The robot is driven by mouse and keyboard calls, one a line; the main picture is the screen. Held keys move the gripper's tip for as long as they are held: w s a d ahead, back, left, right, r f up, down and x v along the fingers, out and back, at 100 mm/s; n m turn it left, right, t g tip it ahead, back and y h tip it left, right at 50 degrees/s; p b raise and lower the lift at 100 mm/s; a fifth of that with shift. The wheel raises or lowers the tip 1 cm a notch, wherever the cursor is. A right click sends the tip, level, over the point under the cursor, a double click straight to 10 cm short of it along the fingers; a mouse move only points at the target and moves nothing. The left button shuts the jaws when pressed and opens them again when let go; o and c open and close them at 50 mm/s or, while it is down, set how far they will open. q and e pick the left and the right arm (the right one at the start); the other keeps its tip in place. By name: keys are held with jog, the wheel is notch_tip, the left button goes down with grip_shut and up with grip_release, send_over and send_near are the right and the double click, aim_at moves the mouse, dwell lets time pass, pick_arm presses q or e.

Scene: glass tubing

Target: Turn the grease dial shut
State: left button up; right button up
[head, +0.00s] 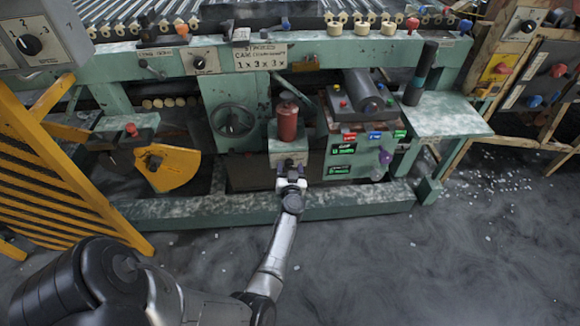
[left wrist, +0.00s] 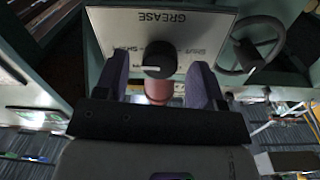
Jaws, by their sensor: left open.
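The grease dial (left wrist: 159,58) is a round black knob with a pale pointer mark, on a light plate (left wrist: 205,28) lettered GREASE. In the head view the left gripper (head: 290,178) is right in front of the small green box (head: 288,150) below a red cylinder (head: 287,122) and largely hides the dial. My right gripper is not in view.
A handwheel (head: 232,121) is left of the grease box. A green beam (head: 330,203) runs along the floor below. The grey floor in front is open.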

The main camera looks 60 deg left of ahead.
pick_arm(q)
jog(key=shift+w+a, duration=0.15)
jog(key=shift+a, duration=0.1)
jog(key=shift+d, duration=0.15)
jog(key=c, duration=0.9)
